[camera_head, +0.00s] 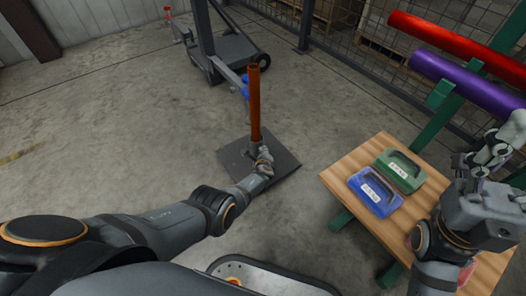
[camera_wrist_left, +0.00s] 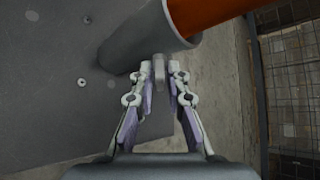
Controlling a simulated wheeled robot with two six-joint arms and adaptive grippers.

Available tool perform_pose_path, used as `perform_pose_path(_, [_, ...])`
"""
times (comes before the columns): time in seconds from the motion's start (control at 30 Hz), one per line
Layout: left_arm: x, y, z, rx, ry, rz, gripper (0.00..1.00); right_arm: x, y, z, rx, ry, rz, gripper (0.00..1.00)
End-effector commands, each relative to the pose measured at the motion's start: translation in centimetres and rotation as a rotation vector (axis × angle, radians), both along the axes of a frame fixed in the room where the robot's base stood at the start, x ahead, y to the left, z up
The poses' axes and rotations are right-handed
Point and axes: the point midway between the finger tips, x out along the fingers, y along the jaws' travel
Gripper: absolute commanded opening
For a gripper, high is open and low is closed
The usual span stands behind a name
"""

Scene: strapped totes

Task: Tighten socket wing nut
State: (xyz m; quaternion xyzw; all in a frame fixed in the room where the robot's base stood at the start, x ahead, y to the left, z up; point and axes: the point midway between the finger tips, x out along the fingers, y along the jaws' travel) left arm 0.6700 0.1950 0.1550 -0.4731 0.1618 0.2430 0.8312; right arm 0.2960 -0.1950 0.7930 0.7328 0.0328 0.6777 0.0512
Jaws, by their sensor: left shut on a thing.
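An orange-brown post (camera_head: 255,105) stands upright in a grey socket on a dark square base plate (camera_head: 287,166) on the floor. In the left wrist view the grey socket (camera_wrist_left: 150,40) surrounds the post (camera_wrist_left: 215,12). A small grey wing nut (camera_wrist_left: 159,70) sticks out of the socket's side. My left gripper (camera_wrist_left: 158,75) is shut on the wing nut, one finger on each side. In the head view my left gripper (camera_head: 264,158) is at the socket's near right side and hides the nut. My right gripper (camera_head: 497,140) is raised at the right edge, partly cut off; its jaw state is unclear.
A wooden-topped table (camera_head: 345,178) at right holds a green tote (camera_head: 401,172) and a blue tote (camera_head: 376,194). A red tube (camera_head: 450,45) and a purple tube (camera_head: 465,85) rest on a green rack. A wheeled grey stand (camera_head: 230,55) is behind the post. Floor left of the plate is clear.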

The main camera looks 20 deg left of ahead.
Motion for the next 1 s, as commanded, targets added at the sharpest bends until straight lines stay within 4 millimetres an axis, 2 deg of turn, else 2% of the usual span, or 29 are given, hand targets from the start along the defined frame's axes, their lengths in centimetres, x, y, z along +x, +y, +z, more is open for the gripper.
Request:
perform_pose_path(0.13, [0.3,-0.1,0.3,0.065,0.084,0.0,0.0,-0.1,-0.1,0.3,0.003,-0.002,0.001,0.63])
perform_pose_path(0.5, [0.4,-0.2,0.1,0.219,0.277,0.004,0.0,0.1,0.0,-1.3,0.0,0.004,-0.005,0.63])
perform_pose_path(1.0, [0.3,-0.1,0.3,0.292,0.375,0.0,0.0,0.2,0.2,-2.3,-0.008,0.008,-0.009,0.63])
